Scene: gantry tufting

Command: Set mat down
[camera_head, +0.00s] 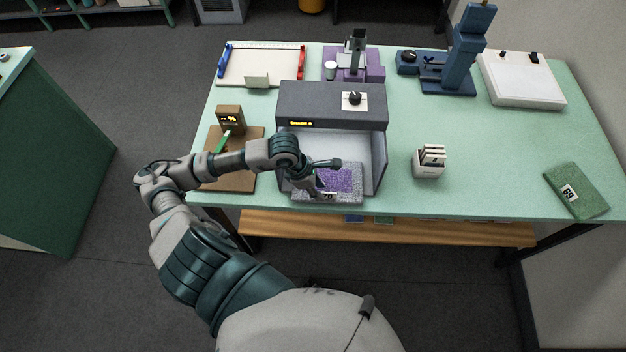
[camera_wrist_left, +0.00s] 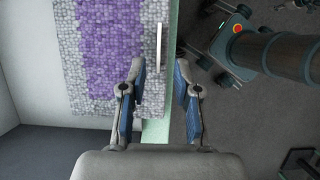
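A mat (camera_head: 340,181) with a purple middle and grey speckled border lies flat in the open front of the dark grey booth (camera_head: 331,101). Its front edge is near the table's front edge, and a numbered tag there is partly hidden by my gripper. In the left wrist view the mat (camera_wrist_left: 108,55) fills the upper left, with a thin white tag at its edge. My left gripper (camera_head: 327,178) is over the mat's front part. In the wrist view its two fingers (camera_wrist_left: 160,88) are apart with nothing clasped between them. My right gripper is not in view.
A green mat tagged 69 (camera_head: 576,190) lies at the table's right. A white card holder (camera_head: 429,162) stands right of the booth. A brown board (camera_head: 238,173) lies left. Instruments line the back. The table (camera_head: 490,165) is clear between card holder and green mat.

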